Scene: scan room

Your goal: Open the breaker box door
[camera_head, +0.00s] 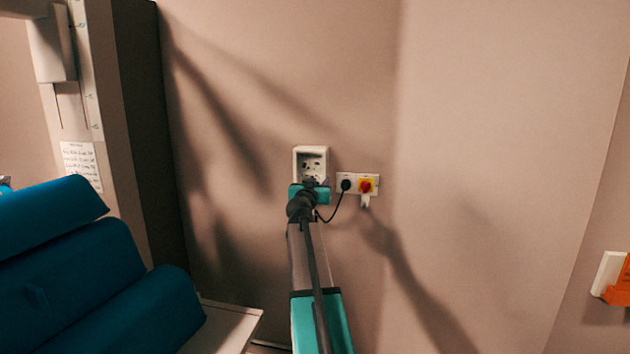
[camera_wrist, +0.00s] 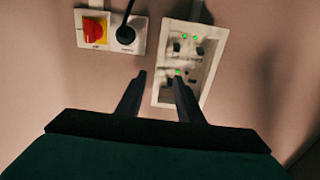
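The breaker box (camera_head: 311,150) is a small white box on the wall, with dark switches on its face. In the wrist view the box (camera_wrist: 192,60) is right of centre and tilted, with several green lights. I cannot make out a separate door or tell how it stands. My gripper (camera_head: 310,184) is at the box's lower edge in the head view and hides part of it. In the wrist view my gripper (camera_wrist: 160,78) has its two fingers apart with nothing clearly between them. One fingertip is beside the box's edge, the other overlaps its face. Contact cannot be told.
A socket plate with a black plug (camera_head: 346,185) and a red-yellow rotary switch (camera_head: 366,186) is close right of the box; a cable hangs from the plug. A blue padded chair (camera_head: 75,270) fills the lower left.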

